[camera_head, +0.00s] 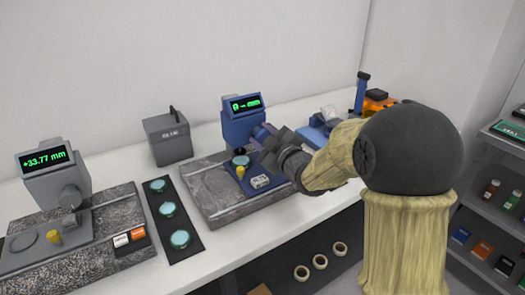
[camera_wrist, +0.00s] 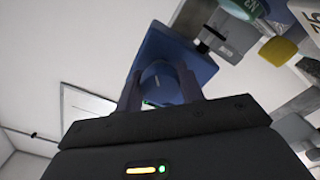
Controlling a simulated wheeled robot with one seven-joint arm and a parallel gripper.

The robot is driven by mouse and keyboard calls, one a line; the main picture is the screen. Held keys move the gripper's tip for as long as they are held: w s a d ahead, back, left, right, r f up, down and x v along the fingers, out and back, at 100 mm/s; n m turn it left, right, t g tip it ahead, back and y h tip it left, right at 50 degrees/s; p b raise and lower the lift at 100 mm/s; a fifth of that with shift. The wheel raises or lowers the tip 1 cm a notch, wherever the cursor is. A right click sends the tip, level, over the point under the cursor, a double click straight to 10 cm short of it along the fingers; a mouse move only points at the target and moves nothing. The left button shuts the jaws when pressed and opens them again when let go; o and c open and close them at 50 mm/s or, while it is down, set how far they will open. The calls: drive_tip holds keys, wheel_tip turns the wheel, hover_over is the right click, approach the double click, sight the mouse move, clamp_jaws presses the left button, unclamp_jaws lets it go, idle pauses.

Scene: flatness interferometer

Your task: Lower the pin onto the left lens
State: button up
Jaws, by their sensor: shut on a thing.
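A blue gauge (camera_head: 240,127) with a lit green display stands on a granite base at the middle of the bench. A teal lens (camera_head: 240,160) lies below its head. In the wrist view, the dark pin (camera_wrist: 203,46) and the edge of the teal lens (camera_wrist: 242,7) show at the top; I cannot tell whether they touch. My gripper (camera_head: 264,140) is at the gauge's right side. In the wrist view, my gripper (camera_wrist: 162,84) is shut on a round blue knob (camera_wrist: 164,75), one finger on each side. The gauge reading is too small to tell.
A grey gauge (camera_head: 46,172) reading +33.77 mm stands at left. A black tray (camera_head: 168,236) holds several teal lenses. A yellow knob (camera_head: 240,171) and a white labelled block (camera_head: 260,181) sit on the granite base (camera_head: 216,197). A grey box (camera_head: 168,140) stands behind.

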drive_tip(key=n+b, duration=0.3)
drive_tip(key=b, duration=0.2)
drive_tip(key=shift+f+n, duration=0.4)
drive_tip(key=n+b, duration=0.3)
drive_tip(key=b, duration=0.2)
drive_tip(key=shift+n, duration=0.3)
drive_tip(key=n+b, duration=0.3)
drive_tip(key=shift+r+b, duration=0.1)
drive_tip(key=shift+b, duration=0.25)
drive_tip(key=shift+r+n+b, duration=0.15)
drive_tip(key=shift+n+b, duration=0.7)
drive_tip(key=shift+n, duration=0.25)
drive_tip(key=o, duration=1)
drive_tip(key=shift+r, duration=0.1)
